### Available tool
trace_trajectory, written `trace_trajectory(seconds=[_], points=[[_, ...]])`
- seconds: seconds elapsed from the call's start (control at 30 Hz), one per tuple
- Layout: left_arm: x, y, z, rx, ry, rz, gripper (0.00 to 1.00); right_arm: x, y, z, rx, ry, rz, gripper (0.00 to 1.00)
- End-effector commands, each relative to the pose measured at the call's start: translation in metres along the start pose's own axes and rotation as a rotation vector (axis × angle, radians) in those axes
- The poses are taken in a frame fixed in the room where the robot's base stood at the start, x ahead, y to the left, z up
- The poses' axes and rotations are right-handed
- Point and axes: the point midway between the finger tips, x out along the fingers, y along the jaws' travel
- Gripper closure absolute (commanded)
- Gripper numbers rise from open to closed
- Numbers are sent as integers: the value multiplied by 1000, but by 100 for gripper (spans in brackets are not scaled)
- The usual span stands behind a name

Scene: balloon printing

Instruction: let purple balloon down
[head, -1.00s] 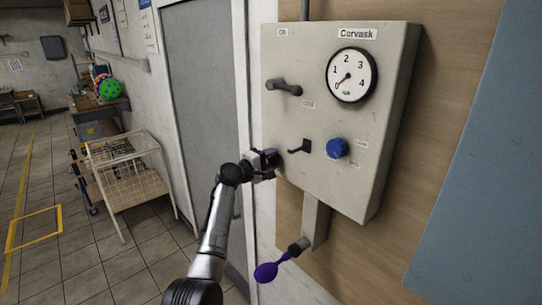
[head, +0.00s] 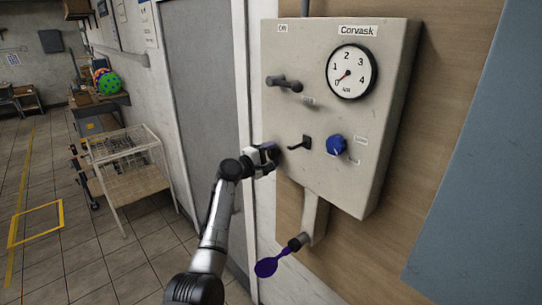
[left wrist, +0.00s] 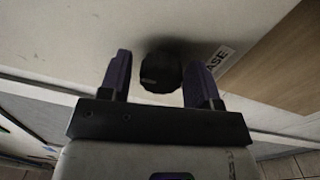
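The purple balloon (head: 266,267) hangs limp and small from the nozzle (head: 299,242) under the grey Corvask panel (head: 292,165). A label ending in "ASE" (left wrist: 218,58) is beside the knob. Whether the fingers touch the knob is unclear. My right gripper is not in view.
The panel also carries a black handle (head: 285,84), a blue knob (head: 335,145) and a gauge (head: 351,72) reading near 0. A wire rack cart (head: 135,180) stands at the left. A blue-grey surface (head: 480,210) fills the right side.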

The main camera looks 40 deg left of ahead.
Motion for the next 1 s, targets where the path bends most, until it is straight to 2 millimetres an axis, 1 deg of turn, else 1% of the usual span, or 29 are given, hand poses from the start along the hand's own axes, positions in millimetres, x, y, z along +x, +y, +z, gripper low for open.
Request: trace_trajectory(seconds=[0.03, 0.07, 0.33, 0.47, 0.57, 0.67, 1.0], points=[[0, 0, 0, 0, 0, -1, 38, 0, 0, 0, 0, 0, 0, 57], [0, 0, 0, 1, 0, -1, 35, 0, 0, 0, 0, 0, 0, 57], [-1, -1, 0, 2, 1, -2, 35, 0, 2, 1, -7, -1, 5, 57], [-8, -2, -1, 2, 1, -2, 35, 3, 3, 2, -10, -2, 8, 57], [-19, -4, -2, 4, 2, -2, 35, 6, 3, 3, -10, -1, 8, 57], [-34, -4, -2, 6, 3, -2, 35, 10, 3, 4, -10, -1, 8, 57], [-96, -4, -2, 5, 3, -1, 35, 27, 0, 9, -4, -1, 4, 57]])
